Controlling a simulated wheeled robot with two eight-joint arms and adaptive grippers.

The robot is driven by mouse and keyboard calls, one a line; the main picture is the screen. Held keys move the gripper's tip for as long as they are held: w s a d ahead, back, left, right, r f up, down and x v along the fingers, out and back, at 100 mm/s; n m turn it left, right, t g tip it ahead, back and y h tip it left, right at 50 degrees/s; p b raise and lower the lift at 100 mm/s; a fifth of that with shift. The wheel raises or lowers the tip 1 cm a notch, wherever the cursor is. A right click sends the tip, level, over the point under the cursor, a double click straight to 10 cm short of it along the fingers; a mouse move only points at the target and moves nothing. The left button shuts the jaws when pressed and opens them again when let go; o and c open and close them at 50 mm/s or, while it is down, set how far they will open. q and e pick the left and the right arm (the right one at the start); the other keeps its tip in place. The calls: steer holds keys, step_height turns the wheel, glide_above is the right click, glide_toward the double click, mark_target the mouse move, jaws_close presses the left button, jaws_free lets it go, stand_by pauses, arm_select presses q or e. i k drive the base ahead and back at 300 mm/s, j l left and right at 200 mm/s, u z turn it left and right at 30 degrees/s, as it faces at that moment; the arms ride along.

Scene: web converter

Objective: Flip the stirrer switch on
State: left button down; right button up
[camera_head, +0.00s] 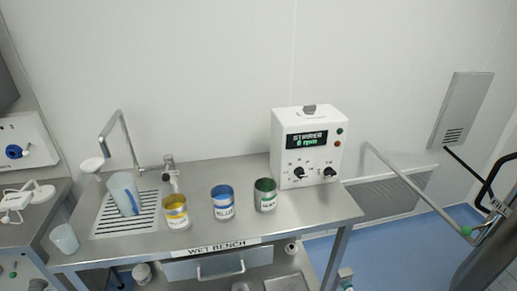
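The stirrer (309,150) is a white box at the back right of the metal bench. Its dark display (306,139) shows green text that reads like "STIRRER" and "0 rpm". Below the display are two black controls, a left one (299,171) and a right one (330,173); their small labels are too blurred to read, so I cannot tell which is the switch. A green spot (340,131) and a red spot (338,143) sit at the upper right of its front. Neither of my grippers is in view.
Yellow (176,212), blue (223,203) and green (265,195) cans stand along the bench (316,209), the green one just left of the stirrer. A bluish beaker (124,194) and a tap (170,165) are at left. A metal rail (405,183) is at right.

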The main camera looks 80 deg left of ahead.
mark_target(328, 171)
steer(key=u, duration=2.2)
